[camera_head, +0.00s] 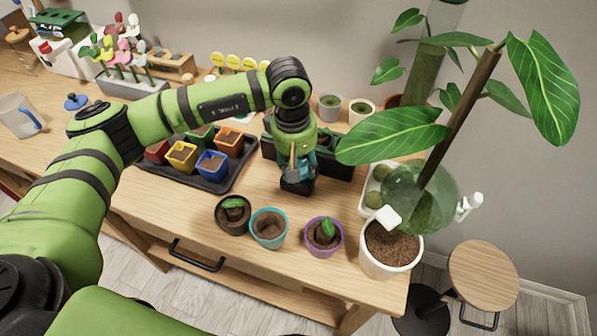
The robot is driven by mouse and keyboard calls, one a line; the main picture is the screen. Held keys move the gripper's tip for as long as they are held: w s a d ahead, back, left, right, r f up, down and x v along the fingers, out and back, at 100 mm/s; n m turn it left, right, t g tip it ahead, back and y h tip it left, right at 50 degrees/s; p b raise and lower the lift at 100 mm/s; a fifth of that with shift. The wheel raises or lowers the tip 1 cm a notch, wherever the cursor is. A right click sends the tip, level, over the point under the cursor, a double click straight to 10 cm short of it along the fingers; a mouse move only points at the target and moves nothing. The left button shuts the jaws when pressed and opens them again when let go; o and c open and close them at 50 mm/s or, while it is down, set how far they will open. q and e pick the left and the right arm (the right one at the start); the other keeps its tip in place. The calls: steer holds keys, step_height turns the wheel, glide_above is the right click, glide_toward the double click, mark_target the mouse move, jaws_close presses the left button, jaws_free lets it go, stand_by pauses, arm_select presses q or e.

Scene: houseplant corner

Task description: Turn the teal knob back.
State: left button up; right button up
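My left gripper (298,172) points down over the dark box-like unit (336,163) near the middle of the table. A teal part, seemingly the teal knob (308,161), shows right at its fingers. The fingers and the wrist cover much of it, so I cannot tell whether they are closed on it or only around it. The knob's angle is hidden too. My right gripper is out of view.
A black tray (207,187) with several coloured pots lies left of the gripper. Three small pots, including a teal one (269,229), stand in front. A white pot (390,250) with soil and a large-leaved plant (395,134) crowd the right. A stool (484,274) stands beyond.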

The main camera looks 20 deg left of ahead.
arm_select(q)
steer(key=n+b, duration=0.2)
steer(key=b, duration=0.1)
steer(key=f+n+b, duration=0.1)
steer(key=n, duration=0.1)
steer(key=shift+s+d, duration=0.2)
steer(key=shift+s, duration=0.1)
steer(key=shift+r+n+b, duration=0.15)
steer(key=shift+n+b, duration=0.95)
steer(key=shift+n, duration=0.1)
steer(key=shift+d, duration=0.1)
steer(key=o, duration=1.1)
steer(key=shift+w+r, duration=0.1)
steer(key=shift+d+r, duration=0.1)
steer(key=shift+w, duration=0.1)
